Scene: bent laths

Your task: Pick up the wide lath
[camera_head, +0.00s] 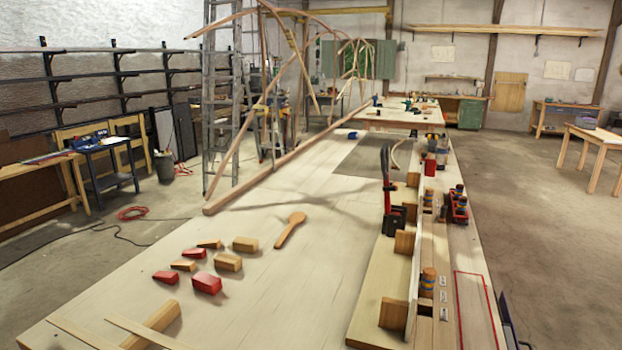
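Two pale laths lie at the front left of the long workbench, both cut off by the picture's bottom edge. The left lath (78,334) and the right lath (140,331) lie by a wooden block (155,325), and the right one seems to rest across it. I cannot tell from their visible parts which is the wide one. Another thin strip (415,262) stands on edge along wooden blocks at the bench's right side. Neither of my grippers shows in the head view.
Red and plain wooden blocks (228,263) and a wooden mallet-like paddle (290,229) lie mid-bench. A red-black clamp (391,215) stands by the strip. A red outline (476,310) marks a bare area at right. A long beam (290,159) edges the far left. The bench centre is clear.

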